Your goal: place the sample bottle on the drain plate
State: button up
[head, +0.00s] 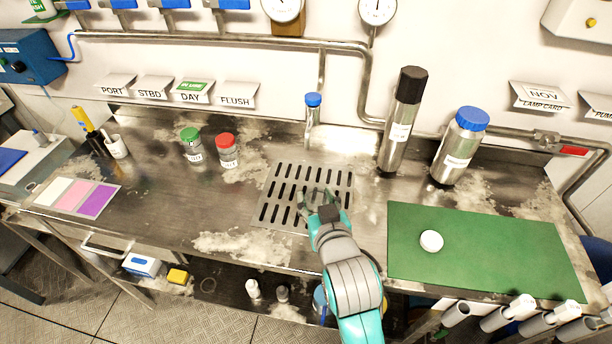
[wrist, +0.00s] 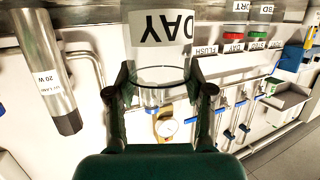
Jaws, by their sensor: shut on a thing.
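The sample bottle is a clear cylinder with a white DAY label (wrist: 160,28), upside down in the wrist view. My gripper (wrist: 160,88) is shut on it, one finger on each side. The drain plate (head: 285,180) is a slotted metal plate in the middle of the steel bench. In the head view my gripper (head: 323,200) is over the plate's right half. My gripper mostly hides the bottle there, and I cannot tell whether its base touches the plate.
A clear blue-capped bottle (head: 313,118) stands behind the plate. Green-capped (head: 192,148) and red-capped (head: 228,152) jars stand left. A black-topped cylinder (head: 400,125) and blue-lidded bottle (head: 459,148) stand back right. A green mat (head: 490,255) with a white disc (head: 431,241) lies right.

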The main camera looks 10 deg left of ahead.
jog(key=shift+x, duration=5.45)
jog(key=shift+d+f, duration=0.1)
jog(key=shift+f, duration=0.35)
jog(key=shift+s+f, duration=0.15)
jog(key=shift+f, duration=0.35)
jog(key=o, duration=1.1)
jog(key=shift+f, duration=0.1)
jog(key=shift+c, duration=0.2)
jog(key=shift+r, duration=0.45)
jog(key=v, duration=0.8)
jog(key=r+v, duration=0.1)
jog(key=v, duration=0.3)
